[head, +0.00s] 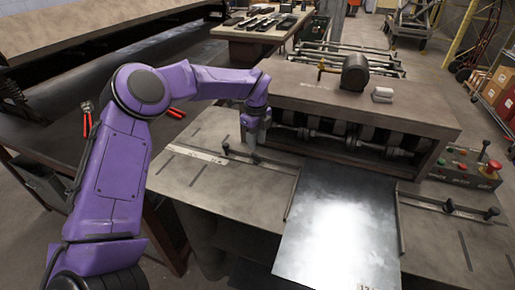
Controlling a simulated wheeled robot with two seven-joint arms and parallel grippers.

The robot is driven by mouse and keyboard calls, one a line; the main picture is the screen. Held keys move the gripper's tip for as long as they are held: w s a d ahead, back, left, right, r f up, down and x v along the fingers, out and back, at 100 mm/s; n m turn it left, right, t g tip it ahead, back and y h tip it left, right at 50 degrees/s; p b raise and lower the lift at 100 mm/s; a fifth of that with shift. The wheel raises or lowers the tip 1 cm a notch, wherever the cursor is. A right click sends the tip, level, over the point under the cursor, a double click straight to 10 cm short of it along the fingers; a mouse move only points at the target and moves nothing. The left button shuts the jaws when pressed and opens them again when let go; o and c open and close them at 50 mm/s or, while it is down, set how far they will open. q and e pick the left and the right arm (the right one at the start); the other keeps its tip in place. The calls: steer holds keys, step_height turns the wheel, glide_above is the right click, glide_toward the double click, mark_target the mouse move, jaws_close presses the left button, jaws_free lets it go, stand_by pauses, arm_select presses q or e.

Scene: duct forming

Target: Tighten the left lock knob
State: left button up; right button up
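My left arm reaches in from the left, and its gripper (254,146) points down over the left guide bar (272,164) of the forming machine. The gripper is at the bar; its fingers are too small to show whether they are open or shut. A small dark knob (226,149) stands at the bar's left end, just left of the gripper. Whatever is directly under the fingertips is hidden, so contact with a knob cannot be told. On the right guide bar (470,212) are a dark knob (449,206) and another at its right end (492,213). My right gripper is not in view.
A shiny metal sheet (340,235) lies between the side guides, in front of the rollers (345,137). A control box (465,165) with a red button stands at the right. A motor housing (355,72) sits on the machine top. Red-handled tools (87,118) lie at the left.

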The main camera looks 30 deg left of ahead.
mark_target(257, 155)
arm_select(q)
steer(key=f, duration=0.2)
steer(key=f+p, duration=0.1)
steer(key=f, duration=0.1)
steer(key=w+f, duration=0.1)
steer(key=f, duration=0.1)
steer(key=shift+f, duration=0.2)
steer(key=shift+s+r, duration=0.2)
steer(key=shift+s, duration=0.15)
steer(key=shift+w+f, duration=0.1)
jaws_close()
